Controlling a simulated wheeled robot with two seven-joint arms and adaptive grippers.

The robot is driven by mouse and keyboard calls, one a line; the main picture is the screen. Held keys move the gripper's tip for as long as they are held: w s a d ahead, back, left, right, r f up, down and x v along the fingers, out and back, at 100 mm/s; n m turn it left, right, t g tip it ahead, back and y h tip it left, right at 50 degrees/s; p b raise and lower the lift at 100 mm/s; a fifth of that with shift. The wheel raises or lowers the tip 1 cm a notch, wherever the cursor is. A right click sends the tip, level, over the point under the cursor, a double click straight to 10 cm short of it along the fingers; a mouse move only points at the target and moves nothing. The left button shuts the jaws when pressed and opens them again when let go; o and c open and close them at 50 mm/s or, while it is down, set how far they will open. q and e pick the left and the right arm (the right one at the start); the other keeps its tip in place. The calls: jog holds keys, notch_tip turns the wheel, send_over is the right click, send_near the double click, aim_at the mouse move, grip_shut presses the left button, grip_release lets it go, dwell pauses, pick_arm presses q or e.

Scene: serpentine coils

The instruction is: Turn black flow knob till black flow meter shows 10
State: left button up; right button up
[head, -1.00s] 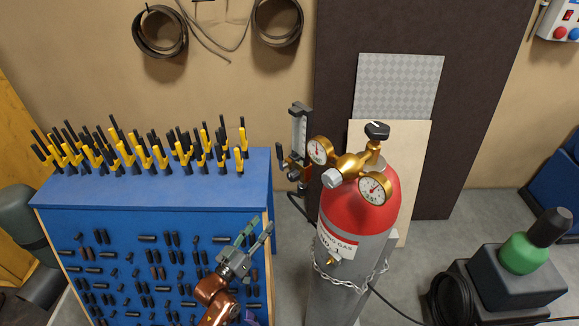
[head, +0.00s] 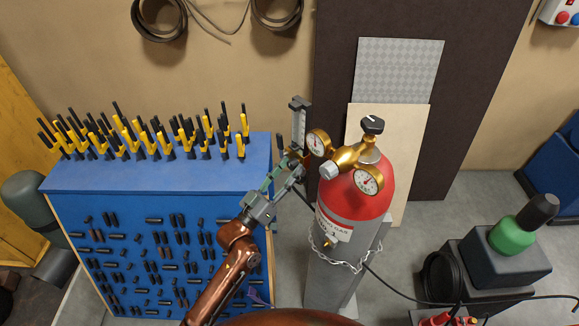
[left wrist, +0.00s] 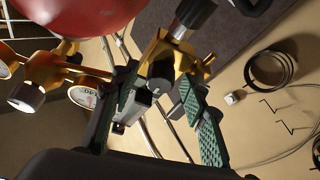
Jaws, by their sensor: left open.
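The black flow meter (head: 299,126) stands upright with a clear scale, left of the brass regulator (head: 346,158) on the red-topped gas cylinder (head: 352,190). Its reading is too small to make out. My left gripper (head: 286,174) is open just below the flow meter, its green-padded fingers pointing up toward the meter's base. In the left wrist view, a dark round knob (left wrist: 160,88) on a brass block sits between the two spread fingers, with gaps visible; I cannot tell whether either finger touches it. In the head view the fingers partly hide the knob area. My right gripper is not in view.
A blue cabinet (head: 150,180) with yellow-and-black clamps on top stands close left of my left arm. Two round gauges (head: 318,143) flank the regulator. A chain (head: 340,262) wraps the cylinder. A green bottle (head: 512,235) stands right.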

pick_arm(q)
jog(key=shift+w, duration=0.1)
jog(key=shift+c, duration=0.6)
grip_shut()
